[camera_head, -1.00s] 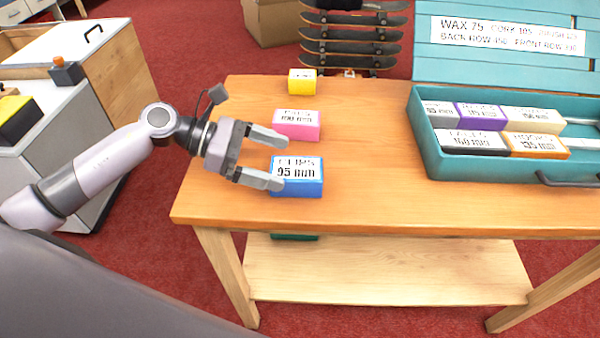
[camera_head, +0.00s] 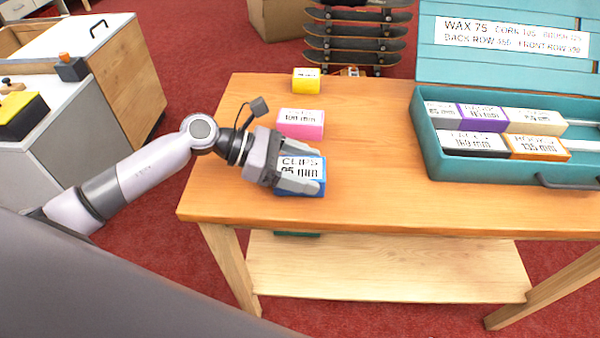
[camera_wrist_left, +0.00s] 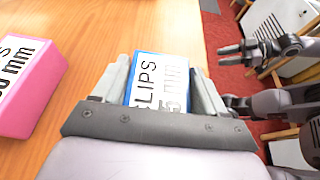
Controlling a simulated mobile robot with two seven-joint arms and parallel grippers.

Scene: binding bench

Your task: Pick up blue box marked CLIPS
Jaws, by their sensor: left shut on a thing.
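The blue box marked CLIPS (camera_head: 302,174) stands at the left front of the wooden bench, its white label facing up. My left gripper (camera_head: 303,181) is shut on it, with a finger along each side. In the left wrist view the blue box (camera_wrist_left: 160,82) sits between the two grey fingers (camera_wrist_left: 163,92); its lower end is hidden by the gripper. The box appears to rest on the bench top. My right gripper (camera_wrist_left: 233,54) shows small at the right of the left wrist view, its fingers apart and empty, away from the box.
A pink box (camera_head: 301,123) stands just behind the blue one, and a yellow box (camera_head: 306,81) farther back. A teal case (camera_head: 432,160) with several labelled boxes stands at the right. The bench middle (camera_head: 370,140) is clear. A white cabinet (camera_head: 60,125) stands left.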

